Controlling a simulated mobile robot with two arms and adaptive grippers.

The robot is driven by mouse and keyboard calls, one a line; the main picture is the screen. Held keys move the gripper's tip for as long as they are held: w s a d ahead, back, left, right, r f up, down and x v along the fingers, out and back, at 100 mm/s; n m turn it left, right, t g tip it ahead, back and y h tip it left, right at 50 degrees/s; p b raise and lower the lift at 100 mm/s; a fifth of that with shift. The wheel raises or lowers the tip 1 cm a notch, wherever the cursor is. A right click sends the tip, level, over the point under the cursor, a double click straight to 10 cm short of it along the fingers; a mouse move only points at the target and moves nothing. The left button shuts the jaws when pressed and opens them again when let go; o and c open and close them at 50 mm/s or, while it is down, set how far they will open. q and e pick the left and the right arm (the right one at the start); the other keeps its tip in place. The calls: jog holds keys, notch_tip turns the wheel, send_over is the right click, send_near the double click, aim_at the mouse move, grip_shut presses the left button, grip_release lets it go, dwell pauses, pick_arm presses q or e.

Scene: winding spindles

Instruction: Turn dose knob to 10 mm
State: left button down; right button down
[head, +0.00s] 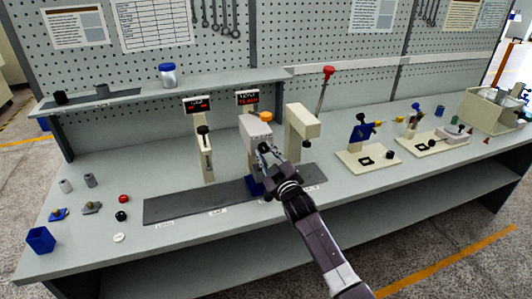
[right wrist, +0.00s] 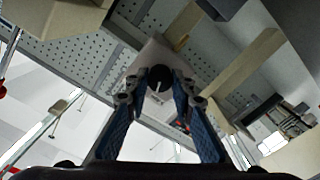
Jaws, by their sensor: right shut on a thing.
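The dose knob (right wrist: 160,76) is round and black with a white pointer line, on the front of a pale dispenser housing. My right gripper (right wrist: 160,88) is shut on it, one blue finger on each side, in the right wrist view. In the head view the dispenser (head: 257,129) stands mid-bench with an orange cap on top, and my right gripper (head: 268,152) hides its knob. A small display (head: 247,98) with red characters stands above it; its reading is too small to be sure of. My left gripper is not in view.
A beige press with a red-tipped lever (head: 301,120) stands close to the right of the dispenser. A slim stand (head: 206,155) with its own display (head: 197,104) is to the left. A dark mat (head: 185,206) lies in front. Small parts and a blue bin (head: 40,240) sit at left.

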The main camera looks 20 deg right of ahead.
jog(key=m, duration=1)
jog(key=shift+f+p, duration=0.1)
jog(key=shift+p, duration=0.25)
jog(key=shift+m, duration=0.3)
jog(key=c, duration=1.7)
grip_release()
jog(key=shift+o, duration=0.2)
jog(key=shift+s, duration=0.1)
jog(key=s, duration=1.2)
jog(key=shift+d, duration=0.2)
jog(key=shift+w, duration=0.1)
